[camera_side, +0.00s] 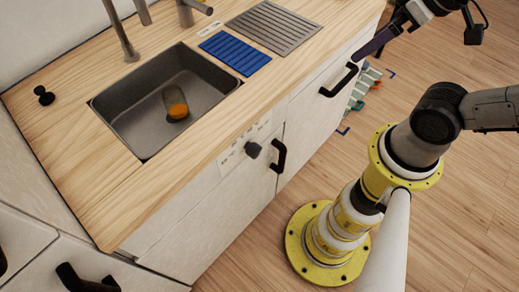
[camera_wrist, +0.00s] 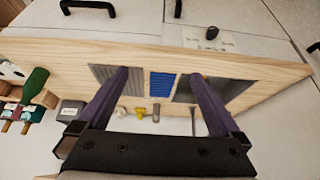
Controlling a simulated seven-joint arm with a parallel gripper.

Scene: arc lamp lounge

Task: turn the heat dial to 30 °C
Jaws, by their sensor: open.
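The heat dial (camera_side: 253,150) is a small dark knob on a pale marked panel (camera_side: 233,158) on the white cabinet front, below the sink. The panel's markings are too small to read, and I cannot tell the dial's setting. The dial also shows in the wrist view (camera_wrist: 212,33), near the top, beyond the right finger. My gripper (camera_wrist: 159,76) is open and empty, its two purple fingers spread apart. In the side view, my gripper (camera_side: 376,43) is at the upper right, well apart from the dial, near another cabinet handle.
A black handle (camera_side: 279,156) sits just right of the dial, and another handle (camera_side: 339,80) farther right. The wooden counter (camera_side: 75,130) juts above. The sink (camera_side: 125,125) holds a glass with orange contents (camera_side: 177,106). A blue mat (camera_side: 236,52) and grey drainer (camera_side: 277,25) lie beside it.

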